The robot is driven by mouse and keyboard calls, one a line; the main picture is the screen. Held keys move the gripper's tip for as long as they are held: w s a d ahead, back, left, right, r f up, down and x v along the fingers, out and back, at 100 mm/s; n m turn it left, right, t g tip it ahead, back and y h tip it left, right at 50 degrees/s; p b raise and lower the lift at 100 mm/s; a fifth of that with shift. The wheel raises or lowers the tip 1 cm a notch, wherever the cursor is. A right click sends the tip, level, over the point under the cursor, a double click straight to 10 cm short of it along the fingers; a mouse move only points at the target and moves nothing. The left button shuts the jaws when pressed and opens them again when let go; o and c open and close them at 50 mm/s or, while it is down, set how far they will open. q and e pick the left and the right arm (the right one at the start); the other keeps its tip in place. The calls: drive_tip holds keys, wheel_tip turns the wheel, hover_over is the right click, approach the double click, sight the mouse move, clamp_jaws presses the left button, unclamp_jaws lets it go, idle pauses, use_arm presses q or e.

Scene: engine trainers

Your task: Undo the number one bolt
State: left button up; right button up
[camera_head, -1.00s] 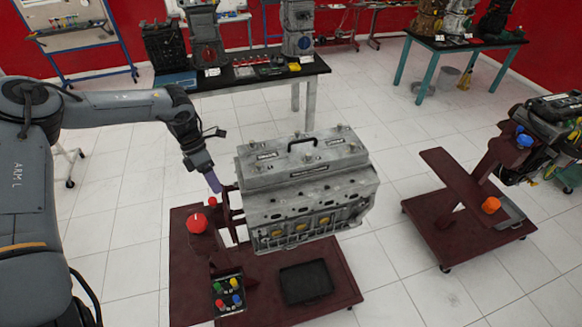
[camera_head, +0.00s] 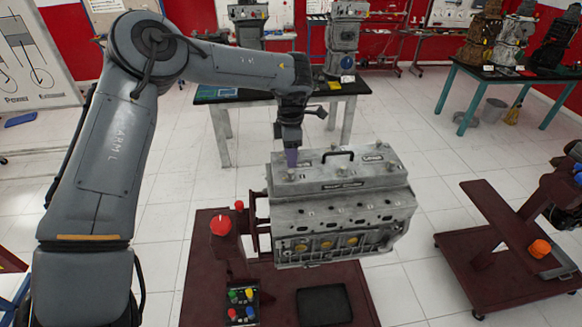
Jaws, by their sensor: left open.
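The grey engine block (camera_head: 340,216) is held on a dark red stand (camera_head: 205,285). Several bolts show on its light grey top cover, which also has a black handle (camera_head: 338,154). One bolt (camera_head: 290,176) is at the cover's left end; I cannot read a number on it. My left gripper (camera_head: 291,158) points straight down over this left end, its purple tip just above or touching the bolt; the gap is too small to tell. It is open, though the space between its fingers does not show. My right gripper is out of view.
A red ball-shaped knob (camera_head: 221,225) stands left of the engine. A black tray (camera_head: 324,305) and a box of coloured buttons (camera_head: 243,303) sit on the stand. A black bench (camera_head: 347,86) is behind. A second red stand (camera_head: 490,285) is at the right.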

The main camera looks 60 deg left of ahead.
sight(291, 171)
use_arm(q)
drive_tip(key=shift+f, duration=2.75)
drive_tip(key=shift+c, duration=0.4)
clamp_jaws()
